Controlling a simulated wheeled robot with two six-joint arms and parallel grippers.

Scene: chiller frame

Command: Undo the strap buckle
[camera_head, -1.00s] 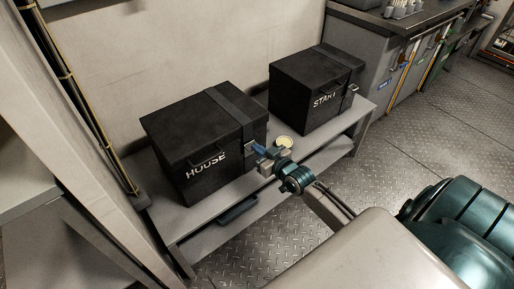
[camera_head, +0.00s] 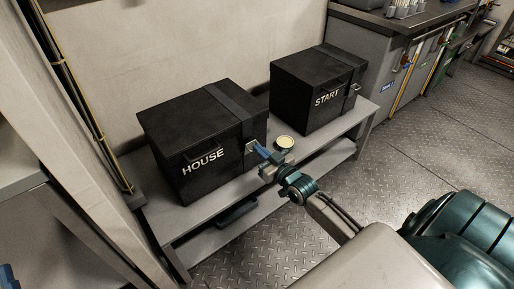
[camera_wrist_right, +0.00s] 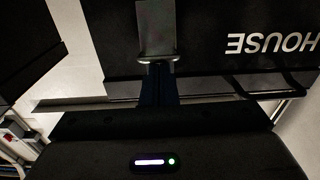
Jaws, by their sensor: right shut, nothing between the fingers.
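A blue piece at the lower left edge (camera_head: 8,276) looks like part of my left gripper.
A second strapped black box, marked START (camera_head: 312,90), stands to the right on the same grey bench (camera_head: 170,212). A small round pale-topped item (camera_head: 285,142) sits between the boxes. A wall is behind; a post stands at left. The floor in front is open.

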